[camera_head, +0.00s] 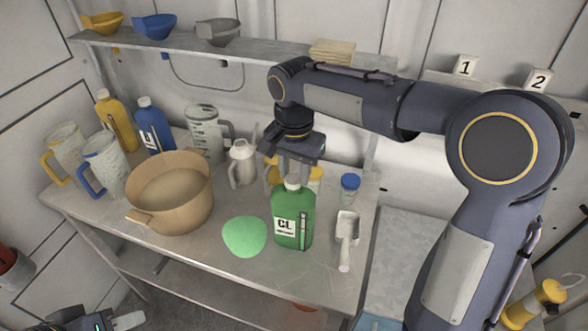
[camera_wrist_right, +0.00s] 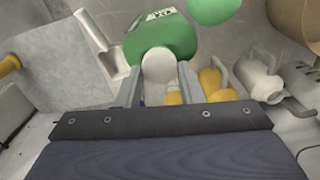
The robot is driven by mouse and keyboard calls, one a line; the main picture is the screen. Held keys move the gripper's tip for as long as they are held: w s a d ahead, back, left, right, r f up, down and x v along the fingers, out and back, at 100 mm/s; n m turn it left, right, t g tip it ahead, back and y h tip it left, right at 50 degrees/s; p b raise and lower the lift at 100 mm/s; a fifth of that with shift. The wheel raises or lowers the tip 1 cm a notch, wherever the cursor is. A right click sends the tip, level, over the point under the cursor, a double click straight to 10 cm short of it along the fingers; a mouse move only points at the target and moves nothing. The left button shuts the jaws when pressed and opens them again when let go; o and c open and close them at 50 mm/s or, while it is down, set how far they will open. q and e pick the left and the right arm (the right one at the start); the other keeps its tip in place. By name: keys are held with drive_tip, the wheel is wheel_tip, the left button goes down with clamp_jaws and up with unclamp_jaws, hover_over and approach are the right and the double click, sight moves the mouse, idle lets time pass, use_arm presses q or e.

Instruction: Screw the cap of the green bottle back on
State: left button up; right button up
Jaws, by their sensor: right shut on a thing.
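The green bottle (camera_head: 293,222) with a "CL" label stands upright near the front of the metal table. Its white cap (camera_head: 293,182) is at the top of the neck. My right gripper (camera_head: 295,172) comes down from above and is shut on the cap. In the right wrist view the cap (camera_wrist_right: 158,66) sits between the two fingers, above the green bottle (camera_wrist_right: 168,38). The threads are hidden, so how tightly the cap sits cannot be told. My left gripper (camera_head: 112,322) is partly in view at the bottom left, away from the table, with its jaws unclear.
A green round patch (camera_head: 245,237) lies left of the bottle, and a tan pot (camera_head: 172,195) stands further left. A white scoop (camera_head: 346,240) and a blue-capped jar (camera_head: 349,188) are to the right. Jugs and bottles stand behind. A shelf (camera_head: 250,52) runs above.

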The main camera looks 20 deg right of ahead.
drive_tip(key=m, duration=0.5)
drive_tip(key=shift+s, duration=0.1)
drive_tip(key=shift+p, duration=0.3)
drive_tip(key=shift+m, duration=1.2)
drive_tip(key=m, duration=0.2)
drive_tip(key=shift+s+m+p, duration=0.1)
drive_tip(key=shift+m+p, duration=0.2)
drive_tip(key=shift+m, duration=0.1)
drive_tip(key=shift+m, duration=0.6)
drive_tip(key=m+p, duration=0.1)
drive_tip(key=m, duration=0.3)
drive_tip(key=shift+s+f, duration=0.1)
drive_tip(key=shift+s, duration=0.05)
